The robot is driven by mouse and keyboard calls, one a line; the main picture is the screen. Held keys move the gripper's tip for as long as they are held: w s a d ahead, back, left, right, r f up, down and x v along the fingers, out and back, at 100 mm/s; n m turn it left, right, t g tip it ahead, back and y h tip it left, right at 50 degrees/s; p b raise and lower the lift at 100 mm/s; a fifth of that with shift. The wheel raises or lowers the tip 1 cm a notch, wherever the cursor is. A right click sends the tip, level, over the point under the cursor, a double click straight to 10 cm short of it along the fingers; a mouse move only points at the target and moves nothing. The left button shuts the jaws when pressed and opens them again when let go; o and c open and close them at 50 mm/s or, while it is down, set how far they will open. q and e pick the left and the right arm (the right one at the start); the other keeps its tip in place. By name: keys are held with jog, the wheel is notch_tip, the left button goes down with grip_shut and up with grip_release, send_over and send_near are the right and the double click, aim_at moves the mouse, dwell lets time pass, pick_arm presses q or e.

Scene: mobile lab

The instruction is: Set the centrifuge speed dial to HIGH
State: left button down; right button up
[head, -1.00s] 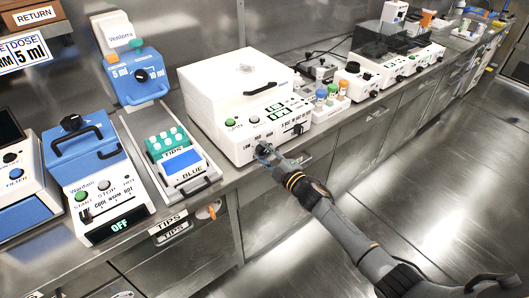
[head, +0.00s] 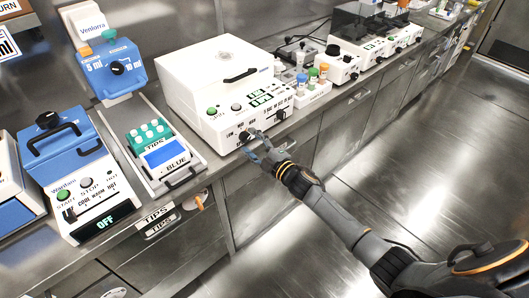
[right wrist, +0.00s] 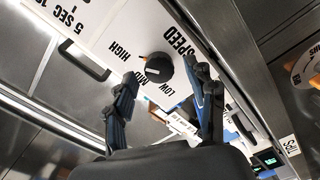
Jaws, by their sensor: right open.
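The centrifuge (head: 222,66) is a white box with a lid handle, buttons and a green-lit display, standing on the bench. Its black speed dial (head: 244,136) is low on the front panel, partly masked by my right gripper (head: 256,144). In the right wrist view the dial (right wrist: 159,68) shows clearly, with LOW, MID and HIGH around it. Its orange and white mark lies on the side toward HIGH. My right gripper (right wrist: 166,95) is open and empty, its fingers in front of the panel on either side of the dial in that view; contact cannot be told. My left gripper is out of view.
A tray with a green tip rack (head: 150,134) is left of the centrifuge. A blue-and-white device (head: 84,180) reading OFF stands further left. A small rack of coloured-cap vials (head: 313,83) is on the right. The floor before the bench is clear.

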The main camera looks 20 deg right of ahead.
jog(key=v, duration=1)
jog(key=shift+s, duration=0.2)
jog(key=shift+d, duration=0.1)
jog(key=s+d+f+m+g+h, duration=0.1)
jog(key=s+f+m+g+h, duration=0.15)
jog(key=s+f, duration=0.6)
jog(key=s+d+f+m+g+h, duration=0.1)
jog(key=s+d+f+m+g, duration=0.2)
jog(key=f, duration=1)
jog(key=s+f+m+g+h, duration=0.2)
jog(key=s+f+m, duration=0.25)
jog(key=f, duration=0.65)
jog(key=s+a+f+m+g, duration=0.1)
jog(key=s+f, duration=0.4)
jog(key=s, duration=0.6)
jog(key=s+a+f+m+g, duration=0.1)
jog(key=s+f+g, duration=0.3)
jog(key=s, duration=0.7)
jog(key=s+a+f+m+g, duration=0.2)
jog(key=s+f, duration=0.4)
jog(key=s, duration=0.5)
jog(key=shift+a+g+h, duration=0.35)
jog(key=shift+g, duration=0.4)
jog(key=shift+w, duration=0.1)
